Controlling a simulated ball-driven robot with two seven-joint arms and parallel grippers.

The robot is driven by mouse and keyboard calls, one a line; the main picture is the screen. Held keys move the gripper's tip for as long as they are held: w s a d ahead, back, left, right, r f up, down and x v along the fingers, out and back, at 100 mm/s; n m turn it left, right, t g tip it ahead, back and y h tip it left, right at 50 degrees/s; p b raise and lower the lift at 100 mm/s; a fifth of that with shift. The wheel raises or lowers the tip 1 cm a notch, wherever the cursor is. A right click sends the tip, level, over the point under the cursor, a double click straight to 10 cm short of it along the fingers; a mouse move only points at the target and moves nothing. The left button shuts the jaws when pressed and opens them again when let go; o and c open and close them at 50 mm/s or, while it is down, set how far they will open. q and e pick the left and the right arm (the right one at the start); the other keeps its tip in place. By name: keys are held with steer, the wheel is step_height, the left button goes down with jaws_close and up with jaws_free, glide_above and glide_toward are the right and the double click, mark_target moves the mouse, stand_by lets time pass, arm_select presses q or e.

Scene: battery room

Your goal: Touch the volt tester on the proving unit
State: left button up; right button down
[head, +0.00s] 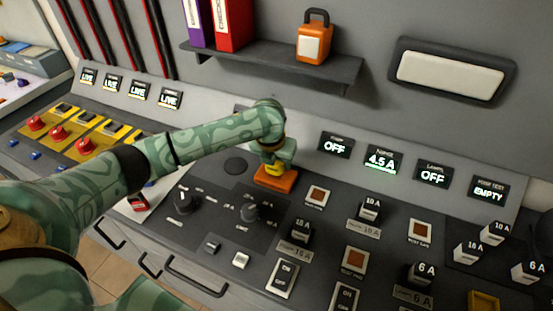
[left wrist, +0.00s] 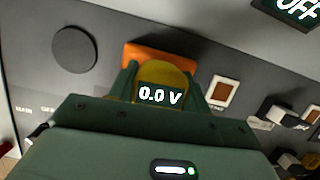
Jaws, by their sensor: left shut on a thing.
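My left gripper (head: 274,164) points down over the back of the sloped control panel, and its jaws are shut on the yellow volt tester (head: 273,168). In the left wrist view the volt tester (left wrist: 178,80) sits between the fingers, and its display reads 0.0 V. An orange block (head: 283,183), which looks like the proving unit, lies on the panel right under the tester. It also shows behind the tester in the left wrist view (left wrist: 134,52). The tester's tip is hidden, so I cannot tell whether it touches the block. My right gripper is not in view.
The panel (head: 215,215) carries knobs, switches and several fuse blocks. Displays behind read OFF, 4.5 A (head: 382,161), OFF and EMPTY. A shelf (head: 270,66) above holds binders and an orange lantern-like box (head: 314,43). A round dark disc (head: 235,166) lies left of the gripper.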

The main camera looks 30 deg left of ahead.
arm_select(q)
steer(key=shift+f, duration=0.5)
stand_by(0.8)
steer(key=shift+f, duration=0.15)
stand_by(1.5)
step_height(320, 180, up, 7)
steer(key=p, duration=0.8)
steer(key=shift+r, duration=0.2)
